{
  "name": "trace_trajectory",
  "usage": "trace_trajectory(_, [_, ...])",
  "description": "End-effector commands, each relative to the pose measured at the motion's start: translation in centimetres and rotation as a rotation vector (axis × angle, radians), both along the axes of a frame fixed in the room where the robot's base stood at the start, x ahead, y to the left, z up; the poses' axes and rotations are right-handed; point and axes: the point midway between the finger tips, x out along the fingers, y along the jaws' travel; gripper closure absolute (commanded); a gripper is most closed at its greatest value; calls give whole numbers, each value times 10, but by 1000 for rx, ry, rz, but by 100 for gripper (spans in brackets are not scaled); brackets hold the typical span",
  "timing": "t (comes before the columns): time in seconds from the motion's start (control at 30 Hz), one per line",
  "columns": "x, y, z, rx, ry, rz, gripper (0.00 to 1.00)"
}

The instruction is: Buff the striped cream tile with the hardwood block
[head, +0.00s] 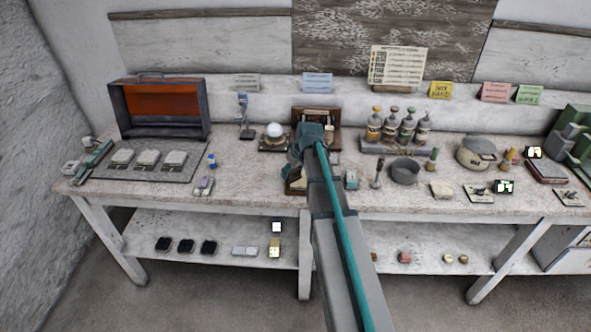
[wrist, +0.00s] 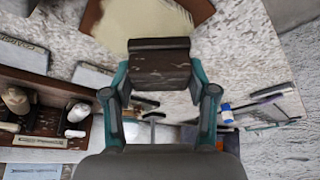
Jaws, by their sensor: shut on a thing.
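My gripper (wrist: 159,75) is shut on a dark brown hardwood block (wrist: 159,60), held crosswise between its two teal-edged fingers in the wrist view. Stripes on this tile are not clear.
A wooden rack (wrist: 52,112) with bottles stands close to the gripper's left in the wrist view. In the head view, a rack of bottles (head: 372,147), a grey bowl (head: 405,171) and a white sphere (head: 274,130) stand around my arm on the bench.

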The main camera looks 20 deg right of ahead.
Motion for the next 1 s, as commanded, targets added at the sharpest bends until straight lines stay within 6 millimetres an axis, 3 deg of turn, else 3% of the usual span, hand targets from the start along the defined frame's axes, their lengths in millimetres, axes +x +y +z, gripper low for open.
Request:
trace_trajectory(0.17, [-1,3,-1,1,1,0,81])
trace_trajectory(1.0, [7,-31,-1,0,1,-1,81])
